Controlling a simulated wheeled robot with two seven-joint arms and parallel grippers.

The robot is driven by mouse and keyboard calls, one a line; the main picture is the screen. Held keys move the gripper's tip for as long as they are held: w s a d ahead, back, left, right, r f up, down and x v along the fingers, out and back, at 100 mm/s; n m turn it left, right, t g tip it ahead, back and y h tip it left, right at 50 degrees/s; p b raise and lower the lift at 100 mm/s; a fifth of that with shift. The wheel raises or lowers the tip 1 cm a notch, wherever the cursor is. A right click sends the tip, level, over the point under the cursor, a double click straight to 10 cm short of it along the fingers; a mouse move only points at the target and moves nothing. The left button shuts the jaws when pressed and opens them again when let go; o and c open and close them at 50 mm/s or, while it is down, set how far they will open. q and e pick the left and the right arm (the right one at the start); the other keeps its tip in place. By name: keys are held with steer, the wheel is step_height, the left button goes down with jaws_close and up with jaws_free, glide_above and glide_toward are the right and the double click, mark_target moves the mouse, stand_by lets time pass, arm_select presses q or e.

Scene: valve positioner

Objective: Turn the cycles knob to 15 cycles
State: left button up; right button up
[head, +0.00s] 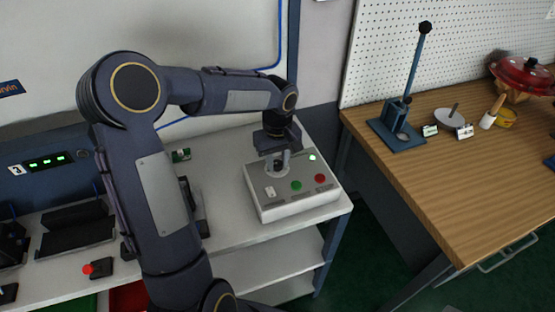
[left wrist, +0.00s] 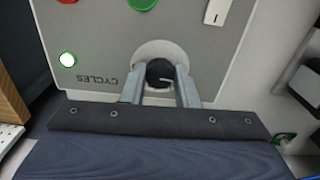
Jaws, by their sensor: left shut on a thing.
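The control box (head: 300,202) is a light grey unit near the right end of the white bench. Its top carries the cycles knob, a green button (head: 296,185), a red button (head: 320,178), a white rocker switch (head: 270,192) and a lit white lamp (head: 312,157). In the left wrist view the black cycles knob (left wrist: 160,73) with a white pointer line sits in a pale round dial beside the upside-down word CYCLES. My left gripper (head: 277,170) points down over the dial, its two fingers shut on the knob from both sides. The fingers hide part of the dial scale. My right gripper is not in view.
A wooden table (head: 450,190) at right holds a blue lever press (head: 400,125) and several small items. A gap separates the two.

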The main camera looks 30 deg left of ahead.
arm_select(q)
steer(key=m, duration=0.6)
steer(key=m+p, duration=0.1)
steer(key=m, duration=0.4)
steer(key=m+p, duration=0.1)
steer(key=m, duration=0.5)
steer(key=shift+a+r, duration=0.1)
steer(key=m+p, duration=0.1)
steer(key=m, duration=0.4)
steer(key=shift+m, duration=0.3)
steer(key=o, duration=1)
